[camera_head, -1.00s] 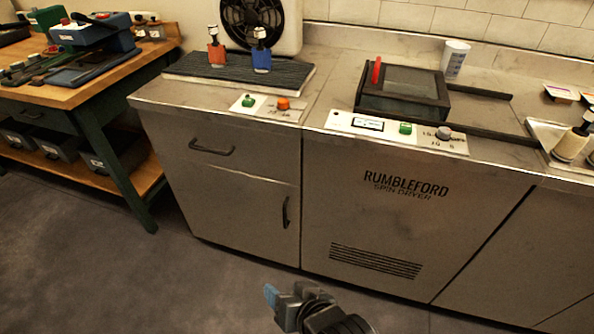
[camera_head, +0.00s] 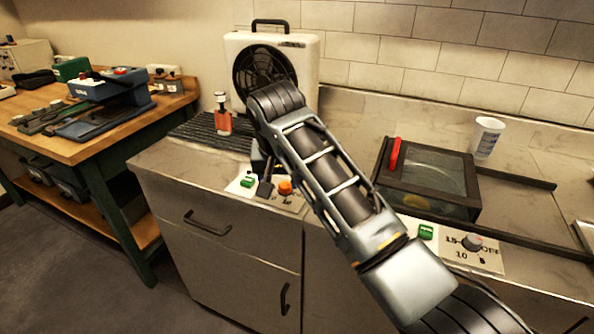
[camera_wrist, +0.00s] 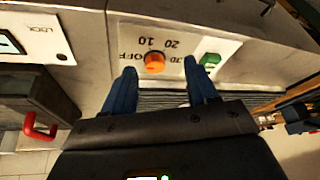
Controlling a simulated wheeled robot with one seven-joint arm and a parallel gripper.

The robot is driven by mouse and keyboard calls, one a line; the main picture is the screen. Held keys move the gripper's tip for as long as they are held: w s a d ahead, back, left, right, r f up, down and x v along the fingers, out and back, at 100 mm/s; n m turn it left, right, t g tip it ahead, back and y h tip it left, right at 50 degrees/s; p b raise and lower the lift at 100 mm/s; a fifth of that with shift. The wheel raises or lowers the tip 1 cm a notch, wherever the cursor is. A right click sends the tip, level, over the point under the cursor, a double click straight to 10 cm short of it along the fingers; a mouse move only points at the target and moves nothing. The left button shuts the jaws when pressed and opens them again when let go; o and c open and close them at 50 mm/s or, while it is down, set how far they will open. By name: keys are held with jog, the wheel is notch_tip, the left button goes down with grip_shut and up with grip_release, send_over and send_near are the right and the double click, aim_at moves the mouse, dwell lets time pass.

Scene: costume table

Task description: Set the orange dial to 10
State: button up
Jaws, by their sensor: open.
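The orange dial (camera_head: 285,187) is a small round knob on a white panel at the counter's front edge. In the wrist view the orange dial (camera_wrist: 154,62) shows beside upside-down marks OFF, 10, 20 and one more partly hidden by a finger. Its pointer setting is too small to read. My gripper (camera_head: 262,186) is over the panel just left of the dial in the head view, partly hidden by my arm. In the wrist view its blue fingers (camera_wrist: 161,68) are spread, with the dial between their tips; I cannot tell whether they touch it.
A green button (camera_head: 248,181) sits left of the dial. Behind are a dark ribbed mat (camera_head: 205,135), an orange bottle (camera_head: 222,120) and a fan (camera_head: 310,60). The spin dryer's lidded box (camera_head: 430,175) and grey dial (camera_head: 471,242) are to the right.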

aim_at(285, 185)
jog(key=w+f, duration=0.4)
jog(key=shift+w+d+f+p, duration=0.3)
jog(key=shift+w+p, duration=0.05)
jog(key=shift+w, duration=0.05)
jog(key=shift+c, duration=0.2)
jog(key=c, duration=1)
